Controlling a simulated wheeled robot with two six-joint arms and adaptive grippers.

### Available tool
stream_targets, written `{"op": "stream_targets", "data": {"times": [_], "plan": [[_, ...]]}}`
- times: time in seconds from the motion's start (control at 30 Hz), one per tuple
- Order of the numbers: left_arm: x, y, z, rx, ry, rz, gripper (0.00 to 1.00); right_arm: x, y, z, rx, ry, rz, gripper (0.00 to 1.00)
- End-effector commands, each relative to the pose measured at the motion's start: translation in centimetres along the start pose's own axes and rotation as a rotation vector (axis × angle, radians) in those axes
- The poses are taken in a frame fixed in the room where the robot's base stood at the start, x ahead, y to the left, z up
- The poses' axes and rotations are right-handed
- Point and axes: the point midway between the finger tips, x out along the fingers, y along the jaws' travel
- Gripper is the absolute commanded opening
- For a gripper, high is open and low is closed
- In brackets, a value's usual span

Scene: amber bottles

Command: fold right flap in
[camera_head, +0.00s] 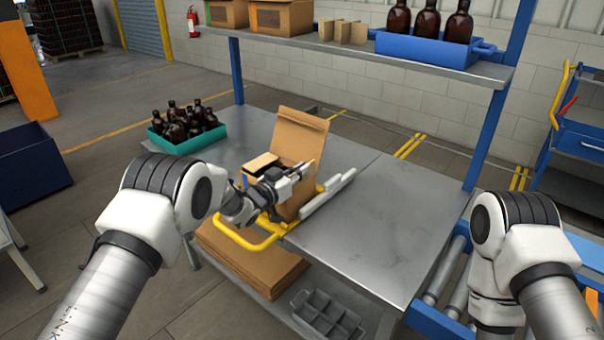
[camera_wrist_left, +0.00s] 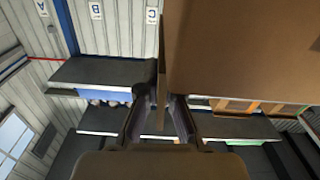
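An open cardboard box (camera_head: 290,206) stands in a yellow-framed holder (camera_head: 247,241) on the metal table, with a tall flap (camera_head: 297,136) upright at its back. My left gripper (camera_head: 304,172) is at the box's right side, above its opening. In the left wrist view a large brown cardboard panel (camera_wrist_left: 245,48) fills the upper right. My left gripper's fingers (camera_wrist_left: 160,108) are apart there, and a thin brown cardboard edge (camera_wrist_left: 161,80) lies between them; I cannot tell whether they touch it. My right arm shows at the right, but its gripper is not visible.
A teal crate (camera_head: 198,142) of amber bottles stands left of the box. A shelf (camera_head: 400,62) above the back holds a blue tray of bottles (camera_head: 430,49) and cartons. The table's right half (camera_head: 385,225) is clear. Flat cardboard (camera_head: 245,262) and a grey divider tray (camera_head: 327,316) lie below.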

Motion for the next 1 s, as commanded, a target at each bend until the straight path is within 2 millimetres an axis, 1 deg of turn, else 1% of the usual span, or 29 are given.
{"op": "stream_targets", "data": {"times": [0.43, 0.47, 0.5, 0.53, 0.87, 0.93, 1.0], "plan": [[0.0, -0.1, -0.1, -0.016, 0.001, 0.0, 0.0, 0.1, 0.0, 0.0, 0.0, 0.0, 0.0, 0.0], [0.0, -0.1, -0.1, -0.016, 0.001, 0.0, 0.08, 0.1, 0.0, 0.0, 0.0, 0.0, 0.0, 0.0], [0.0, -0.1, -0.1, -0.016, 0.001, 0.0, 0.22, 0.1, 0.0, 0.0, 0.0, 0.0, 0.0, 0.0], [0.0, -0.1, -0.1, -0.016, 0.001, 0.0, 0.3, 0.1, 0.0, 0.0, 0.0, 0.0, 0.0, 0.0], [-0.2, -0.1, 0.0, -0.016, -0.001, 0.0, 0.3, 0.1, 0.0, 0.0, 0.0, 0.0, 0.0, 0.0], [-0.7, -0.2, 0.0, -0.016, -0.001, -0.001, 0.3, 0.1, 0.0, 0.0, 0.0, 0.0, 0.0, 0.0], [-1.7, -0.2, -0.1, -0.016, -0.002, -0.002, 0.3, 0.1, 0.0, 0.0, 0.0, 0.0, 0.0, 0.0]]}}
